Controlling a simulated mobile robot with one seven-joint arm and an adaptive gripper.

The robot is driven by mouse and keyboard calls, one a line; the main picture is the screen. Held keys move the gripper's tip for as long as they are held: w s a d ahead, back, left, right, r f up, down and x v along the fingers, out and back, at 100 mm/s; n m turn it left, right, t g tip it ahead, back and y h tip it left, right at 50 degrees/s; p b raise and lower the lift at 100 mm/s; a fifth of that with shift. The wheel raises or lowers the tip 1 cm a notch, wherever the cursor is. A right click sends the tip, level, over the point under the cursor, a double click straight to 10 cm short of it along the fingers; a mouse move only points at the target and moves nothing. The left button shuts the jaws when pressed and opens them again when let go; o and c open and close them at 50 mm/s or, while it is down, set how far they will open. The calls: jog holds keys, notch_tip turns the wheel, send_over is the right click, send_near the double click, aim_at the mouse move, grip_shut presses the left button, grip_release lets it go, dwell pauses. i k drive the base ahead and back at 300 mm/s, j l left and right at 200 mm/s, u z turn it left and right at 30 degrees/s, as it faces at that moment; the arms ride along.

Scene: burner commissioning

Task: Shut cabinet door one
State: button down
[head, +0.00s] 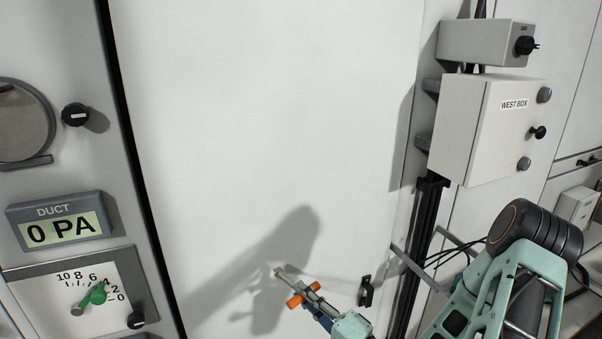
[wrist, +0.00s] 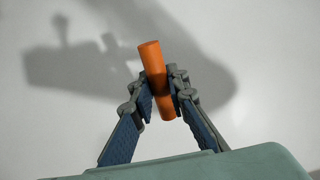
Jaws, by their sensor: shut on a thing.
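A large white panel (head: 270,120) fills the middle of the head view, with a small black handle (head: 365,291) low on its right side. No number shows on it, so I cannot tell whether it is cabinet door one. A dark strip runs along its left edge. My gripper (head: 304,293) is in front of the panel's lower part, left of the black handle and apart from it. It is shut on an orange cylinder (head: 295,300). In the wrist view, the orange cylinder (wrist: 151,65) stands tilted between my two fingertips (wrist: 157,88), with a plain pale surface behind.
A box marked WEST BOX (head: 480,130) juts out at the right, below a grey switch box (head: 487,43). Black conduit (head: 418,230) runs beneath it. At the left are a DUCT display reading 0 PA (head: 60,221) and a dial with a green pointer (head: 92,296).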

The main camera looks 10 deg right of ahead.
aim_at(268, 134)
jog(key=j+u, duration=0.2)
jog(key=j, duration=0.9)
jog(key=j+u, duration=0.2)
jog(key=j, duration=0.9)
jog(key=j+u, duration=0.2)
jog(key=j, duration=0.9)
